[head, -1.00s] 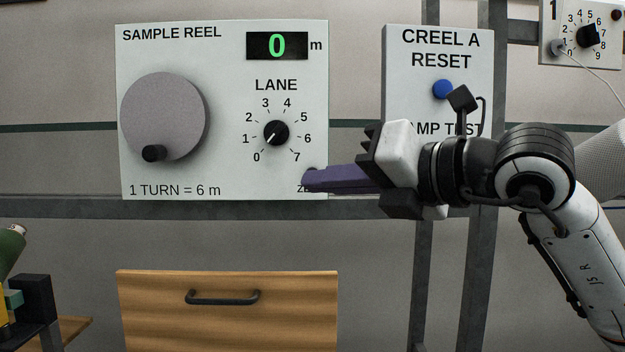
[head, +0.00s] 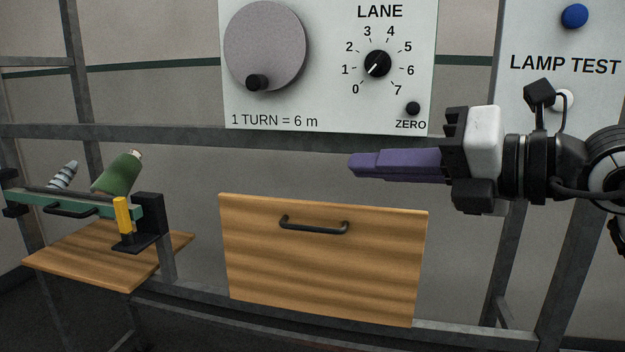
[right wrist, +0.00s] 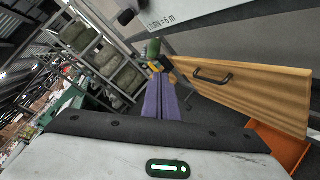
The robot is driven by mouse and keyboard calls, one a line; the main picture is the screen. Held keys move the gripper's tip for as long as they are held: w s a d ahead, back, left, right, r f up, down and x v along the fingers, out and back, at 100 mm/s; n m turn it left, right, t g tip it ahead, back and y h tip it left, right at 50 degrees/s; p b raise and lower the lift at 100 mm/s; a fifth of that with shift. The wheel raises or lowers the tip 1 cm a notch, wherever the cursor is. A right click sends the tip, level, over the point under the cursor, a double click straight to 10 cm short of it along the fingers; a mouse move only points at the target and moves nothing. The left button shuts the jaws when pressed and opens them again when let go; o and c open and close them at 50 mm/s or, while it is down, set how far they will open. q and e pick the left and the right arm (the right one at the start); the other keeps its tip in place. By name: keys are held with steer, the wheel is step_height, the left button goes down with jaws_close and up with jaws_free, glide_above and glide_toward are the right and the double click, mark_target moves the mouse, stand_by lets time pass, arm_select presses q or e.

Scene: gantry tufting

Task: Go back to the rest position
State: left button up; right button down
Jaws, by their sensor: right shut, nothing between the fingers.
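My right gripper (head: 352,165) comes in from the right in the head view, with its purple fingers shut and empty. It is in front of the frame, below the ZERO button (head: 413,108) and apart from the panel. In the right wrist view its purple fingers (right wrist: 160,95) lie together and point away from the camera. The sample reel panel (head: 330,100) shows its grey reel disc (head: 265,45) and its lane dial (head: 378,64), whose pointer is near 0. The panel's display is out of the head view. My left gripper does not show.
A wooden drawer front (head: 320,265) with a dark handle is below the gripper. At left, a wooden shelf (head: 75,262) is under a green bar with a green cone (head: 117,172) and a yellow piece (head: 123,214). The lamp test panel (head: 530,95) is behind my right wrist.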

steer(key=s+a+f+m+g+y+p, duration=0.1)
steer(key=s+a+f+m+g+y, duration=0.1)
steer(key=s+a+f+m+y, duration=0.4)
steer(key=w+d+f+m+t+h+p, duration=0.1)
steer(key=w+d+f+m+t+h, duration=0.2)
steer(key=f+m, duration=0.45)
steer(key=d+f+m+t+h, duration=0.3)
steer(key=d+f+m+h, duration=0.15)
steer(key=f+m, duration=0.35)
steer(key=w+d+f+m+t+h+p, duration=0.1)
steer(key=w+d+f+m+t+h, duration=0.1)
steer(key=d+f+m+t+h, duration=0.5)
steer(key=s+a+f+m+g, duration=0.1)
steer(key=s+f+m+g, duration=0.1)
steer(key=s+f+g, duration=0.4)
steer(key=s+a+f+m+g, duration=0.1)
steer(key=s+f+m+g, duration=0.2)
steer(key=s+f, duration=1.2)
step_height(320, 180, down, 8)
steer(key=g+h, duration=0.1)
steer(key=g, duration=0.2)
steer(key=shift+a+r+g+p, duration=0.25)
steer(key=shift+a+g+p, duration=0.05)
steer(key=shift+g, duration=0.1)
steer(key=shift+m, duration=0.25)
